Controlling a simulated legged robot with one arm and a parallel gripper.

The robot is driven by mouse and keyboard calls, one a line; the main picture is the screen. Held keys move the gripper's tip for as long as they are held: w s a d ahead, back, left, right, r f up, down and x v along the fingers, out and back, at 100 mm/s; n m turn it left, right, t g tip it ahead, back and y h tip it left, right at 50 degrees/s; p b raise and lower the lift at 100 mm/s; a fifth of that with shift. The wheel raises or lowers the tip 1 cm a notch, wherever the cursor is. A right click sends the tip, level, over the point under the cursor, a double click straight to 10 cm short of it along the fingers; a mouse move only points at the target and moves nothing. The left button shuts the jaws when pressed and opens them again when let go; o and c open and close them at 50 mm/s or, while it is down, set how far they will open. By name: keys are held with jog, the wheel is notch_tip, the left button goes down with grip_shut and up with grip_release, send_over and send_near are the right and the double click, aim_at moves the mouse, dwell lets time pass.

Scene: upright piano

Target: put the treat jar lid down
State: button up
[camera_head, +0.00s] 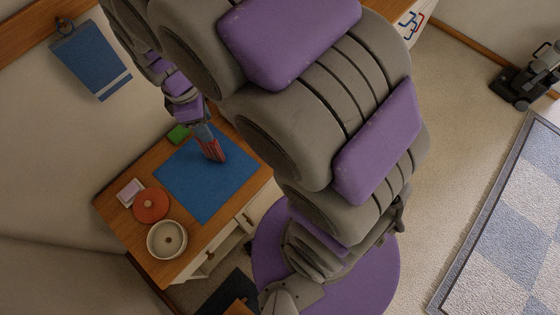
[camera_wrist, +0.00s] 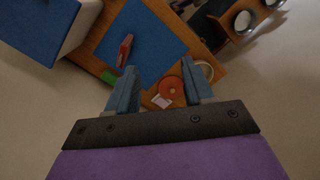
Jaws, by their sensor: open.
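The treat jar lid is most likely the round orange-red disc with a small knob (camera_head: 150,205). It lies flat on the wooden table, beside a round cream jar (camera_head: 154,250) that stands uncovered. In the wrist view the lid (camera_wrist: 172,88) shows between my fingers but well beyond them, with the jar (camera_wrist: 209,68) partly behind the right finger. My gripper (camera_wrist: 160,82) is open and holds nothing. In the head view my arm's end hangs over the back of the table, near the blue mat; its fingers are small and hard to make out there.
On the wooden table (camera_head: 118,222) are a blue mat (camera_head: 185,180), a red object (camera_head: 212,150), a green block (camera_head: 178,133) and a pale pink square item (camera_head: 131,192). Floor to the right is clear up to a checked rug (camera_head: 510,220).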

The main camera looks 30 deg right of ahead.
jog(key=s+d+r+m, duration=0.1)
jog(key=s+d+m, duration=0.2)
jog(key=s, duration=0.4)
jog(key=s+d+r+m, duration=0.2)
jog(key=s+d+m, duration=0.1)
jog(key=s+m, duration=0.3)
jog(key=s+d+r+m+g, duration=0.1)
jog(key=s+d+m, duration=0.2)
jog(key=s+m, duration=0.2)
jog(key=s, duration=0.3)
jog(key=shift+r, duration=0.3)
jog(key=shift+o, duration=0.2)
jog(key=shift+d, duration=0.1)
